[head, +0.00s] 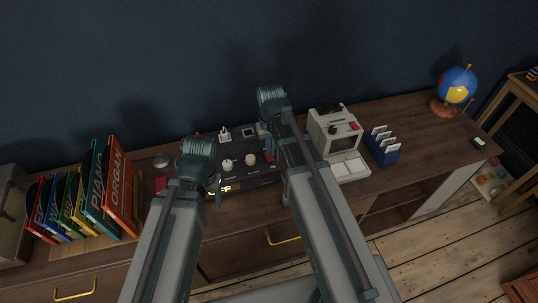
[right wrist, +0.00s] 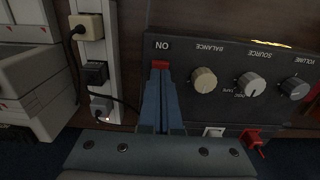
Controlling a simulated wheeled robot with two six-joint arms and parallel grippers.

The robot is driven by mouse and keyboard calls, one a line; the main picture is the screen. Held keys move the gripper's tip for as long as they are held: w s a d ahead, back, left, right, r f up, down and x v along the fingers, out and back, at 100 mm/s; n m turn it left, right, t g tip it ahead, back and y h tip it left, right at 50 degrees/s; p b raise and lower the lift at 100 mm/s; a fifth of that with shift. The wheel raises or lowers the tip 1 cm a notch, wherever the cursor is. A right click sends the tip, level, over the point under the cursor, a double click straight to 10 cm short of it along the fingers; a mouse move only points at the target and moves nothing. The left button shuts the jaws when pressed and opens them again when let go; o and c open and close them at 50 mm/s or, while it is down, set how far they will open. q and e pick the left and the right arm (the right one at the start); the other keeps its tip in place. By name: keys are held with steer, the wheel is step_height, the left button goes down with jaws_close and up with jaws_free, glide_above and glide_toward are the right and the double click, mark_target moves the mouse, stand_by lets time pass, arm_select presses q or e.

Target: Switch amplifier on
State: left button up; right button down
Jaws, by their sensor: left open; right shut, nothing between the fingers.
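The black amplifier (head: 236,176) lies on the wooden cabinet in the head view, partly covered by my arms. In the right wrist view its panel (right wrist: 225,105) appears upside down, with BALANCE, SOURCE and VOLUME knobs. A red switch (right wrist: 160,66) sits by the ON label. My right gripper (right wrist: 160,76) is shut and empty, its fingertips at the red switch; I cannot tell whether they touch it. In the head view my right gripper (head: 269,151) is over the amplifier's right part. My left gripper (head: 218,188) is open at the amplifier's left part, mostly hidden by its wrist.
A power strip (right wrist: 112,45) with several plugs stands beside the amplifier. White and red connectors (right wrist: 253,139) are at its edge. A beige computer (head: 332,133) and a blue file holder (head: 383,151) stand right, books (head: 118,185) left, a globe (head: 457,87) far right.

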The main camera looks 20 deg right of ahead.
arm_select(q)
steer(key=shift+f+b, duration=0.9)
arm_select(e)
steer(key=shift+f, duration=0.95)
arm_select(q)
steer(key=shift+r, duration=0.1)
arm_select(e)
steer(key=shift+r, duration=0.15)
step_height(320, 180, up, 7)
steer(key=p, duration=0.7)
arm_select(q)
step_height(320, 180, up, 7)
